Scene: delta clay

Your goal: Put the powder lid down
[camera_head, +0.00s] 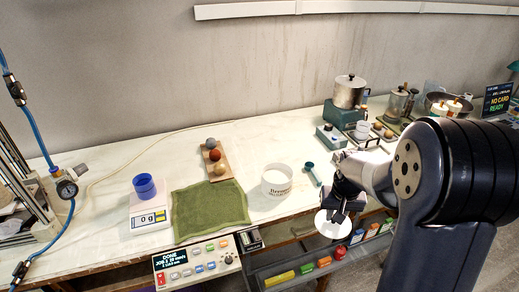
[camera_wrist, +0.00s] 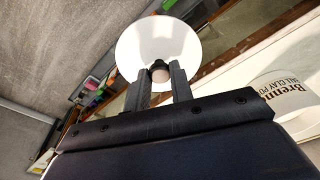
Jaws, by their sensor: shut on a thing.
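The powder lid (camera_head: 326,226) is a white round disc held by my gripper (camera_head: 341,207) in the head view, out past the table's front edge and above the shelf below. In the wrist view the lid (camera_wrist: 135,50) fills the space beyond the fingertips. My gripper (camera_wrist: 160,80) is shut on a small knob at the lid's middle. The white powder tub (camera_head: 277,181) stands on the table to the left of the gripper, with its top open. Its printed side also shows at the right of the wrist view (camera_wrist: 285,95).
A green cloth (camera_head: 210,209) lies left of the tub. A scale (camera_head: 150,214) with a blue cup (camera_head: 144,186) is farther left. A small teal scoop (camera_head: 312,174) lies right of the tub. A control box (camera_head: 196,263) sits at the front edge. Bare table lies behind the tub.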

